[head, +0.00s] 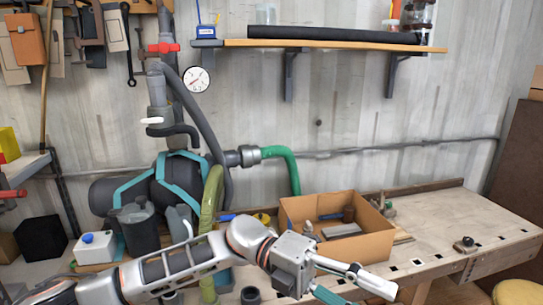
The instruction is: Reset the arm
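My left arm comes in from the lower left, stretched across the front of the workbench. Its gripper (362,294) is at the bottom of the head view, in front of the cardboard box. One pale finger points to the lower right. A teal finger part lies below it and is cut off by the frame's bottom edge. The fingers are spread apart with nothing seen between them. My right arm and gripper do not show.
An open cardboard box (363,247) with tools stands on the wooden workbench (450,225), just behind the gripper. The bench's right part is mostly clear. A machine with a green hose (287,160) stands behind the arm. A shelf (340,45) hangs above.

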